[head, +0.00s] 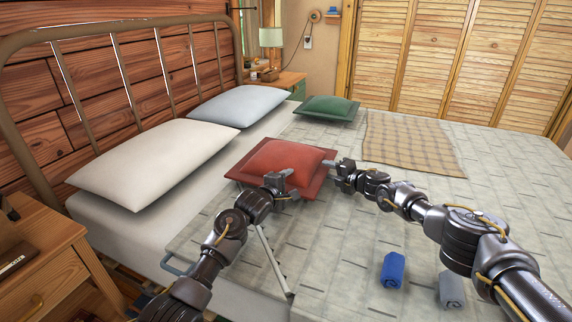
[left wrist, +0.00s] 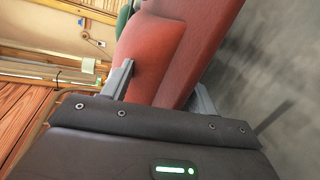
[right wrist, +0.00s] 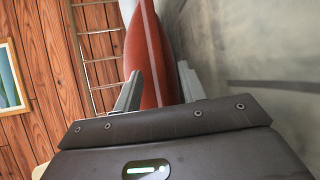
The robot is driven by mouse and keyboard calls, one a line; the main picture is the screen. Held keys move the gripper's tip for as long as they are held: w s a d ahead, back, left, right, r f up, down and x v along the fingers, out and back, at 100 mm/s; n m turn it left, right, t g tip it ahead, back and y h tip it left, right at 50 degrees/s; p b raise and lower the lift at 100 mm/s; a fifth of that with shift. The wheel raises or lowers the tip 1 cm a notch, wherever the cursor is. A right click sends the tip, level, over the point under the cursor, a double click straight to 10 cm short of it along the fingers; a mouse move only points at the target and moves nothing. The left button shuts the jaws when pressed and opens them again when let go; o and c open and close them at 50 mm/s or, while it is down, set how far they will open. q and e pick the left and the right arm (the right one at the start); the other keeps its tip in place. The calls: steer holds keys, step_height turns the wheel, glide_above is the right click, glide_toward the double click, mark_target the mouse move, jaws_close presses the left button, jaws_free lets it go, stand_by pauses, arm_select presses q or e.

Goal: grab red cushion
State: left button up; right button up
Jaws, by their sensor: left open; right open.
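The red cushion (head: 280,160) lies flat on the bed, with a puffed middle and a flat border. My left gripper (head: 284,183) is at its near edge. In the left wrist view the left gripper (left wrist: 160,88) is open, with the red cushion (left wrist: 180,50) between and beyond its fingers. My right gripper (head: 335,164) is at the cushion's right edge. In the right wrist view the right gripper (right wrist: 158,88) is open, with the cushion's border (right wrist: 152,60) between its fingers. Whether the fingers touch the cushion I cannot tell.
A green cushion (head: 327,108), a blue-grey pillow (head: 238,106) and a white pillow (head: 150,160) lie on the bed. A plaid blanket (head: 410,142) is spread at the right. A blue roll (head: 393,270) and a grey roll (head: 452,290) lie near my right arm. A metal headboard (head: 130,90) stands left.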

arm_select(q)
steer(key=c, duration=0.9)
arm_select(e)
jaws_close()
arm_select(q)
steer(key=shift+c, duration=0.2)
steer(key=shift+r, duration=0.1)
arm_select(e)
steer(key=shift+r, duration=0.15)
